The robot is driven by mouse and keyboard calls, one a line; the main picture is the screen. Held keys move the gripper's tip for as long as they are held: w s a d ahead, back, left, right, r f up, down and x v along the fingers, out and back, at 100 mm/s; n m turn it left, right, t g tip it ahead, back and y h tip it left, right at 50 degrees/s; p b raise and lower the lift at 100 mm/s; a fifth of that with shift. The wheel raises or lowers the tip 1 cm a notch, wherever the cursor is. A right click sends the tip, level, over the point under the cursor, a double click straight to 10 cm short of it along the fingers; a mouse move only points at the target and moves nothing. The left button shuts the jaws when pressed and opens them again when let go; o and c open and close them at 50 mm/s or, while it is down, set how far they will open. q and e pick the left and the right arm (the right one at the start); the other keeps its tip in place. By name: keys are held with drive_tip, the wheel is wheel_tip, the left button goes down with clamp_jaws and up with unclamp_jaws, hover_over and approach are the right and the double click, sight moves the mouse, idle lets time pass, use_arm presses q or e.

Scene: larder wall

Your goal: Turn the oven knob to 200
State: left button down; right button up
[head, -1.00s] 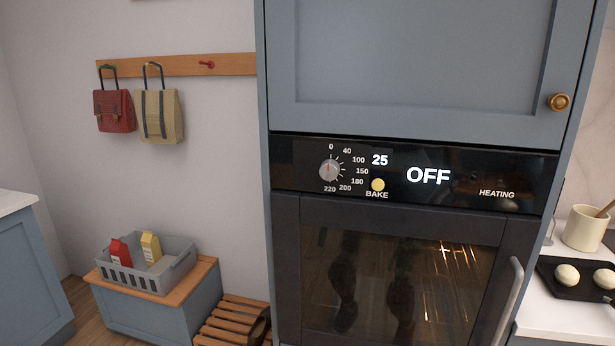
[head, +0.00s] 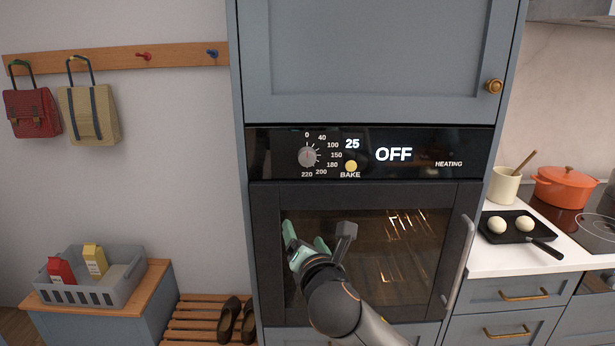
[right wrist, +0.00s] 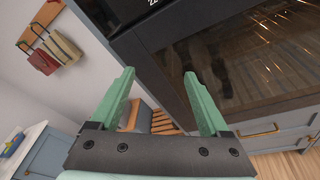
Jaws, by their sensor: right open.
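The oven knob (head: 308,156) is a small round grey dial on the left of the black control panel (head: 270,150). Its red mark points up at 0. Numbers run clockwise around it from 0 to 220, with 200 at its lower right. The display (head: 393,154) reads OFF. My right gripper (head: 305,243) is open and empty in front of the oven door (head: 375,195), below the knob. In the right wrist view its two green fingers (right wrist: 158,82) stand apart with nothing between them. The left gripper is not in view.
A yellow BAKE button (head: 351,166) sits right of the knob. The door handle (head: 459,262) runs down the door's right side. A grey crate (head: 88,292) stands on a bench at left. A pan (head: 512,237) and an orange pot (head: 565,190) are on the right counter.

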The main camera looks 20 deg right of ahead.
sight(307, 160)
wheel_tip(307, 160, up, 10)
drive_tip(key=d+n+t+h, duration=0.2)
drive_tip(key=n, duration=0.1)
drive_tip(key=w, duration=0.4)
drive_tip(key=w+d+p, duration=0.1)
drive_tip(key=w, duration=0.3)
drive_tip(key=w+d+p, duration=0.1)
drive_tip(key=w, duration=0.3)
drive_tip(key=shift+w+d+r, duration=0.15)
drive_tip(key=shift+w+d, duration=0.1)
clamp_jaws()
